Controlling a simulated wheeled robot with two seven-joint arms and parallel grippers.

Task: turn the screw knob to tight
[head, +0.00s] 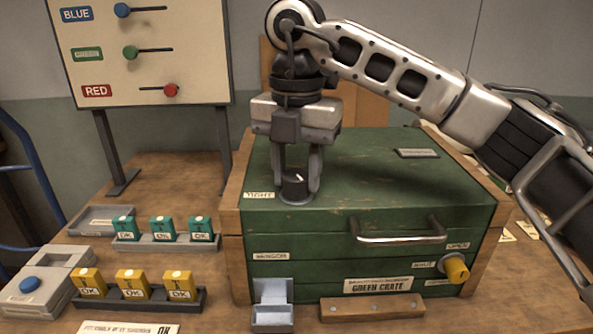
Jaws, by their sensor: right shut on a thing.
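The screw knob (294,190) is a small dark cylinder with a white pointer mark, on the top of the green crate (370,165) near its front left. A small label (259,195) lies left of it; its word seems to read "TIGHT". My right gripper (296,186) points straight down, its two fingers shut on the knob's sides. The white mark slants, but its exact direction is hard to tell. My left gripper is not in view.
The crate front has a metal handle (400,235) and a yellow knob (456,269). Teal blocks (163,229) and yellow blocks (133,285) sit in trays at left. A board with coloured sliders (140,50) stands behind. A blue button (30,285) is at far left.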

